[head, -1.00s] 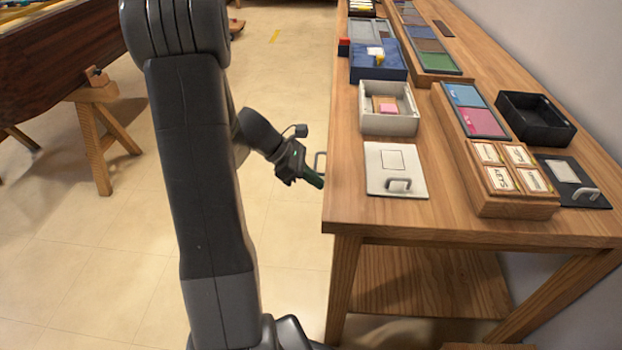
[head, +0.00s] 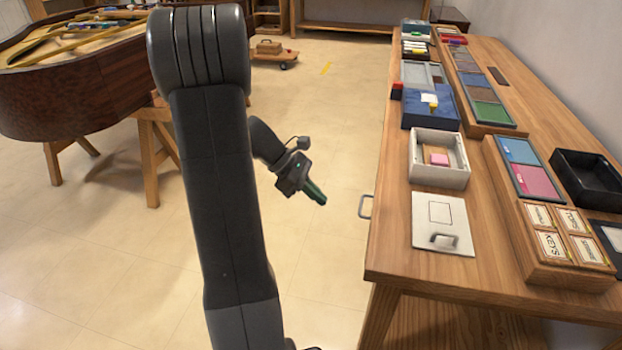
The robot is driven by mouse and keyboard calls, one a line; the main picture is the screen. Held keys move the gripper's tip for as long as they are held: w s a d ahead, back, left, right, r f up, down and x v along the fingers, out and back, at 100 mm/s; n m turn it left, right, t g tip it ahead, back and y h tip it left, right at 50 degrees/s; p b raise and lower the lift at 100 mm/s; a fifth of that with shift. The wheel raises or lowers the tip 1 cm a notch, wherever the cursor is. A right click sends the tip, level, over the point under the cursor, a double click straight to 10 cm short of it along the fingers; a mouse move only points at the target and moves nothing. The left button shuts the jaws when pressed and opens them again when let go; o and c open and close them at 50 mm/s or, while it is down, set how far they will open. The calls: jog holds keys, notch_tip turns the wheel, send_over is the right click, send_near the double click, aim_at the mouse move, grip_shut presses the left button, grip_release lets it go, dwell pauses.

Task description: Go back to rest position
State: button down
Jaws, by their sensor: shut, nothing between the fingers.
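My gripper (head: 316,195) is in the middle of the head view, shut and empty. It points down and to the right, over the open floor to the left of the wooden workbench (head: 400,262). It is apart from the bench and from the metal handle (head: 366,206) on the bench's side. My arm's large dark link stands in front and hides part of the floor.
On the bench are a white open box (head: 421,171) with a pink item, a white lid (head: 432,212), a card tray (head: 556,271), a black box (head: 592,165) and a blue box (head: 416,118). A piano body (head: 60,103) on wooden trestles stands left. Floor between is clear.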

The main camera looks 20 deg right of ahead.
dwell(0.3)
jog(key=s+d+r+b+x, duration=0.1)
jog(key=b+x, duration=0.2)
jog(key=x, duration=0.9)
jog(key=shift+d+r, duration=0.2)
jog(key=shift+d, duration=0.2)
jog(key=shift+s+a, duration=0.1)
jog(key=shift+s, duration=0.05)
